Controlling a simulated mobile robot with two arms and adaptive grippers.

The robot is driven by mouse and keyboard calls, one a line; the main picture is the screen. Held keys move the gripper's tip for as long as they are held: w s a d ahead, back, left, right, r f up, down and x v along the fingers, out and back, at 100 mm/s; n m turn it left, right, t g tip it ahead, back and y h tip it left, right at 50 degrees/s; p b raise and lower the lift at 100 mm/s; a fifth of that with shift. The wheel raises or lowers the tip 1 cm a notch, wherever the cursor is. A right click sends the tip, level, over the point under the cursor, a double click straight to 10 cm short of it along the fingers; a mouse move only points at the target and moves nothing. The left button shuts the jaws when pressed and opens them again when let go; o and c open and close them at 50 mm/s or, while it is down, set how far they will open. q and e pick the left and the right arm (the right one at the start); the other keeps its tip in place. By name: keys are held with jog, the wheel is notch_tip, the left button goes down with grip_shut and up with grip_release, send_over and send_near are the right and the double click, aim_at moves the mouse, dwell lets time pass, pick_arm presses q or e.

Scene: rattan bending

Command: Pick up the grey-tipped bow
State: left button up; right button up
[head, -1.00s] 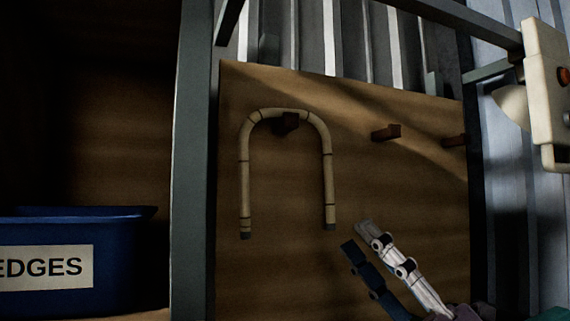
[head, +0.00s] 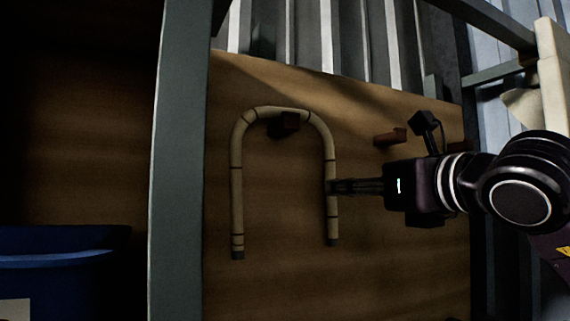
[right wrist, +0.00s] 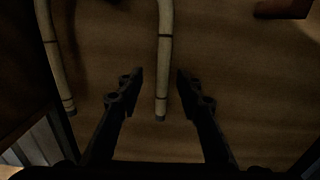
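The grey-tipped bow (head: 237,190) is an upside-down U of pale rattan with dark bands and grey ends. It hangs over a dark peg (head: 289,122) on the brown board. My right gripper (head: 334,187) reaches in from the right at the bow's right leg. In the right wrist view the right gripper (right wrist: 159,72) is open, its fingers on either side of that leg (right wrist: 164,60), with gaps showing on both sides. The bow's other leg (right wrist: 54,60) is to the left, outside the fingers. My left gripper is not in view.
Another peg (head: 390,138) on the board (head: 280,280) is free, close above my right gripper. A grey upright post (head: 180,170) stands left of the board. A blue bin (head: 70,265) is at lower left.

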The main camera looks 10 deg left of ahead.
jog(key=p+x, duration=0.1)
jog(key=x, duration=0.1)
jog(key=p+x, duration=0.3)
jog(key=x, duration=0.1)
jog(key=shift+w+f+p, duration=0.3)
jog(key=shift+w+p, duration=0.05)
jog(key=shift+w, duration=0.1)
jog(key=shift+c, duration=0.4)
grip_shut()
